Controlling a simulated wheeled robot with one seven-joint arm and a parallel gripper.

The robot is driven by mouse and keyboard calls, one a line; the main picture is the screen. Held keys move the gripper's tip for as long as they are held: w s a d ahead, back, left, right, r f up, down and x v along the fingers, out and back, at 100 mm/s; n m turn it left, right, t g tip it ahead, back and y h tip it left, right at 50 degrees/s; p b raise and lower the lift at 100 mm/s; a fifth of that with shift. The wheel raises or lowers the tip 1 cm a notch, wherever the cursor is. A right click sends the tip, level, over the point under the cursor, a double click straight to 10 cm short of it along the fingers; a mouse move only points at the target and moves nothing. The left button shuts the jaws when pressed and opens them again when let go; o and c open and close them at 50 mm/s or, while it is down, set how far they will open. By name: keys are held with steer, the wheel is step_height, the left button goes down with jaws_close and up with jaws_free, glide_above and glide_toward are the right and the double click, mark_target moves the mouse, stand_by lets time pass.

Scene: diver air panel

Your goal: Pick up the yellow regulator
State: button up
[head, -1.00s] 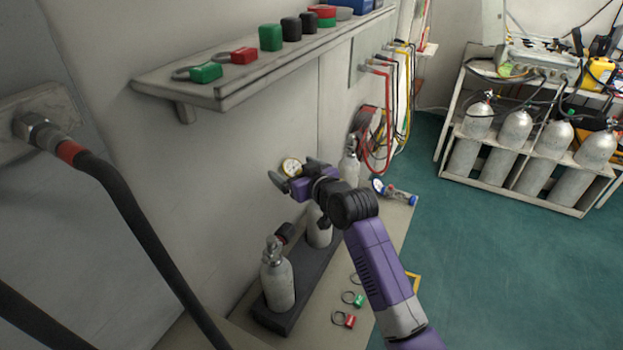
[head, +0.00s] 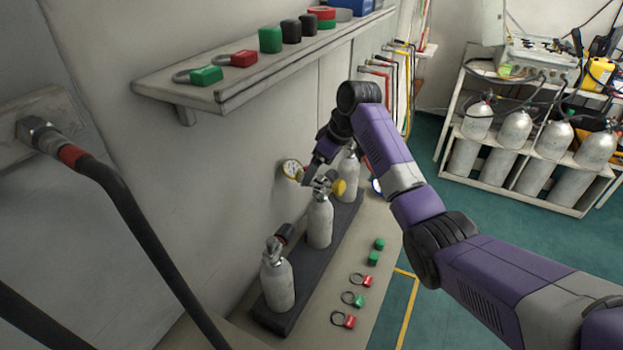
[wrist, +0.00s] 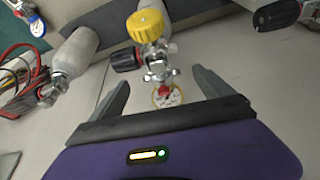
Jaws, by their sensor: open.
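The yellow regulator has a yellow knob (wrist: 145,25), a silver body and a yellow-rimmed dial gauge (wrist: 167,95). It appears to be on the valve of the middle grey cylinder (head: 320,222); the knob also shows in the head view (head: 339,187), with the gauge (head: 291,169) towards the wall. In the head view my gripper (head: 312,180) is just above the cylinder top, partly covering the regulator. Contact cannot be told.
Other cylinders stand on either side in the dark rack (head: 300,285): a near one (head: 277,284) and a far one (head: 348,175). A blue-rimmed regulator (wrist: 36,26) lies beyond. A wall shelf (head: 215,92) overhangs at left. Small tags and blocks lie right of the rack.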

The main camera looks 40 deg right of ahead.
mark_target(292, 169)
steer(key=shift+p+x, duration=0.6)
steer(key=shift+x, duration=2)
steer(key=shift+w+a, duration=0.1)
steer(key=shift+w, duration=0.05)
steer(key=shift+r, duration=0.1)
jaws_close()
